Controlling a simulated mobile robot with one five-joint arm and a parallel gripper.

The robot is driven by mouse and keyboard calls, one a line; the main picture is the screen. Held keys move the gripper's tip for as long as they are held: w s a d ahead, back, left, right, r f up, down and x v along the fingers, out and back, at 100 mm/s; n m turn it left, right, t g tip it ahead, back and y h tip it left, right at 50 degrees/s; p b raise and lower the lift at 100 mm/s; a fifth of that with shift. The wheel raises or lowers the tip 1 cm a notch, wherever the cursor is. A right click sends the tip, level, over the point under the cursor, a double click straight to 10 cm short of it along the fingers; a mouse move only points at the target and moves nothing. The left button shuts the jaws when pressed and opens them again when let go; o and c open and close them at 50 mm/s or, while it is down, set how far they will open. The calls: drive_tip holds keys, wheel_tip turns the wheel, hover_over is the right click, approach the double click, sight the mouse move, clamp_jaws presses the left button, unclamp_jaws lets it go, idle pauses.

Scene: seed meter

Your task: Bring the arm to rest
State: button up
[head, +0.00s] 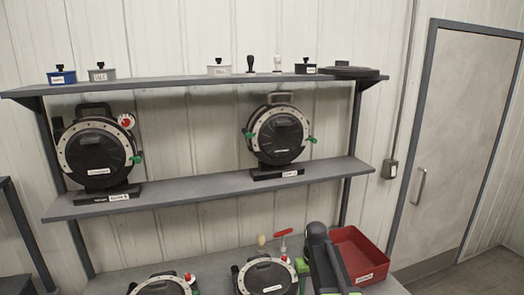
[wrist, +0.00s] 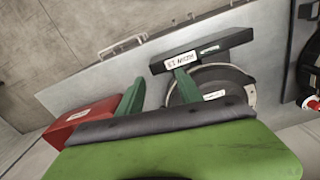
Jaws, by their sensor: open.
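My gripper (wrist: 160,75) shows in the wrist view as two green fingers spread apart, with nothing between them. Past the fingers is a round black and silver seed meter (wrist: 236,82) on a dark labelled base (wrist: 204,46). I cannot tell whether the right finger touches it; it overlaps the meter's edge in the picture. In the head view my dark and green arm (head: 322,255) is low on the right, over the lower bench, between a seed meter (head: 266,276) and the red bin (head: 358,256).
The red bin also shows in the wrist view (wrist: 78,122). Two seed meters (head: 96,155) (head: 281,135) stand on the middle shelf (head: 215,185). Small pots and knobs stand on the top shelf (head: 160,82). Another meter (head: 163,286) is low on the bench. A door (head: 460,140) is at right.

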drive_tip(key=s+f+m+b, duration=0.2)
drive_tip(key=s+f+b, duration=0.9)
drive_tip(key=s+f, duration=0.1)
drive_tip(key=shift+f+b, duration=0.3)
drive_tip(key=shift+f, duration=0.55)
drive_tip(key=shift+d, duration=0.1)
